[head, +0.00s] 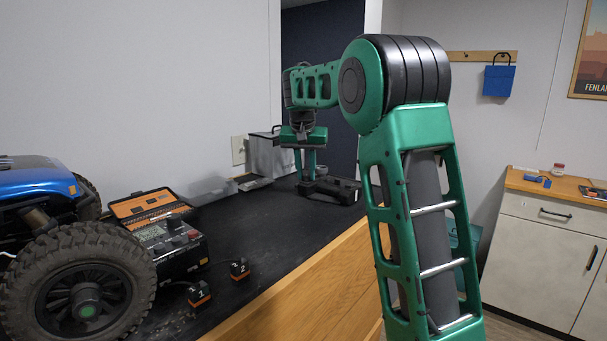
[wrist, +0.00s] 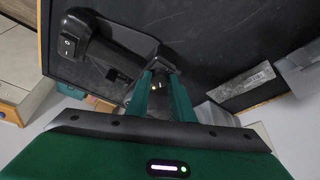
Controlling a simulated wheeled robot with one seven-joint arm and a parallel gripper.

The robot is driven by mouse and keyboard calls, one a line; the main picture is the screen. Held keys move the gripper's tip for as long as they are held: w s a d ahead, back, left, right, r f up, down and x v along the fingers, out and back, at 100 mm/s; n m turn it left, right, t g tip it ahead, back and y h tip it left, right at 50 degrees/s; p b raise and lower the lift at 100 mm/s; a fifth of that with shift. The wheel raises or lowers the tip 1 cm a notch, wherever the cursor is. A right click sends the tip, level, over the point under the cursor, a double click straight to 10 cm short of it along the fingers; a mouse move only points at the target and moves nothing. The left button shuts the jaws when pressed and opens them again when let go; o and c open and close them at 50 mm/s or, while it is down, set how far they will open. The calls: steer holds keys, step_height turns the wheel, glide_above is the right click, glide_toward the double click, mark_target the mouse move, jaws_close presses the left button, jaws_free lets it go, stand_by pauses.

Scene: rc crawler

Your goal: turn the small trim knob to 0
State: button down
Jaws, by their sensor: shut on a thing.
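A low black device (head: 335,189) lies near the far end of the dark bench. My gripper (head: 309,177) points down at this device. In the wrist view my gripper (wrist: 162,69) has its two green fingers close together, shut on a small dark part of the device, which I take as the trim knob. The fingertips hide most of it, and I cannot read its pointer or scale.
A blue crawler (head: 40,183) with big tyres stands at the left. Beside it are an orange-and-black unit (head: 165,235) and two small blocks marked 1 (head: 198,295) and 2 (head: 240,268). A grey box (head: 268,155) stands behind my gripper. The bench middle is clear.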

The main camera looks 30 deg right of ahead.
steer(key=shift+s+n, duration=0.15)
steer(key=shift+n, duration=0.25)
steer(key=n, duration=0.1)
steer(key=n+y, duration=0.1)
steer(key=n, duration=0.1)
steer(key=n+t, duration=0.1)
steer(key=shift+s+d+y, duration=0.1)
steer(key=shift+d+y, duration=0.2)
steer(key=shift+y, duration=0.1)
steer(key=shift+d+n+y, duration=0.1)
steer(key=shift+n+y, duration=0.35)
steer(key=shift+n, duration=0.8)
steer(key=shift+d+n+y, duration=0.1)
steer(key=shift+n+y, duration=0.35)
steer(key=shift+n, duration=0.8)
steer(key=c, duration=1.5)
jaws_free()
steer(key=shift+c, duration=0.2)
steer(key=v, duration=1)
steer(key=shift+s+r, duration=0.15)
steer(key=shift+r, duration=0.15)
